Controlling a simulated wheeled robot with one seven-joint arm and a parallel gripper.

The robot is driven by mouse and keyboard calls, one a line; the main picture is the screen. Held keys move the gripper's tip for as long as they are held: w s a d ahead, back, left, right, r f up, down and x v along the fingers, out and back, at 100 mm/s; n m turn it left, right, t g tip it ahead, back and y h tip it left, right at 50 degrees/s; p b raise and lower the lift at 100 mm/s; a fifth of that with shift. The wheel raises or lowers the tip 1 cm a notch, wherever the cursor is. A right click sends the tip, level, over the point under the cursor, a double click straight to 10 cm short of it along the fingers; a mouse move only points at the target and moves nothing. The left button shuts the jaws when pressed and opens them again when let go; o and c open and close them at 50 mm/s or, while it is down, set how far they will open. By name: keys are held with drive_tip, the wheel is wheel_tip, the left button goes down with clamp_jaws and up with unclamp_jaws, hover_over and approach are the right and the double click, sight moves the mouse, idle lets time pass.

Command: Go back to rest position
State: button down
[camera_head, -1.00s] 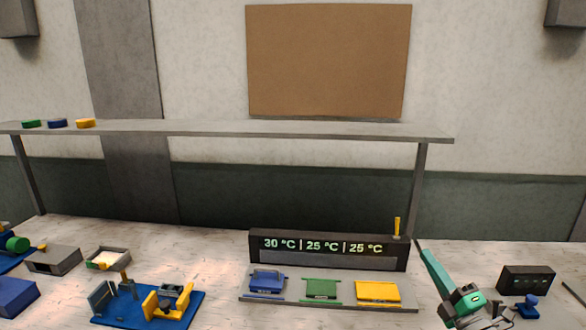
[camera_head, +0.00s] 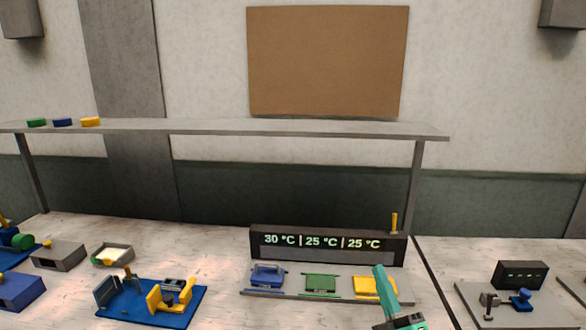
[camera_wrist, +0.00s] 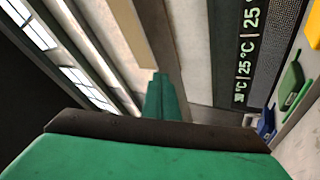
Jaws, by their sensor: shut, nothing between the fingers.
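My gripper shows at the bottom right of the head view (camera_head: 385,285) as a teal-green tool on a dark wrist, in front of the yellow die (camera_head: 366,287). In the wrist view, its green fingers (camera_wrist: 161,98) are together with nothing between them. The blue die (camera_head: 267,275), green die (camera_head: 320,283) and yellow die sit in a row on a grey plate (camera_head: 262,294). The display (camera_head: 325,243) behind them reads 30 °C, 25 °C, 25 °C. My gripper partly covers the yellow die.
A blue fixture with yellow clamps (camera_head: 150,302) stands left of the plate. A grey box (camera_head: 58,256) and a tray (camera_head: 113,255) lie farther left. A station with a black box (camera_head: 521,275) is at right. A shelf (camera_head: 250,129) spans the back with three small coloured pieces.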

drive_tip(key=s+a+f+m+g+h, duration=0.1)
drive_tip(key=s+a+f+m+h, duration=0.8)
drive_tip(key=s+a+f+m, duration=0.95)
drive_tip(key=s+a+f+g+y, duration=0.1)
drive_tip(key=s+g, duration=0.1)
drive_tip(key=s, duration=0.7)
drive_tip(key=s+a+f+n+g+y, duration=0.1)
drive_tip(key=s+f+g, duration=0.1)
drive_tip(key=s, duration=0.8)
drive_tip(key=s+a+f+g+y, duration=0.1)
drive_tip(key=s+f+g, duration=0.1)
drive_tip(key=s, duration=0.8)
drive_tip(key=shift+s+a+f+g+y, duration=0.2)
drive_tip(key=shift+s+a+g+y, duration=0.1)
drive_tip(key=shift+g, duration=0.4)
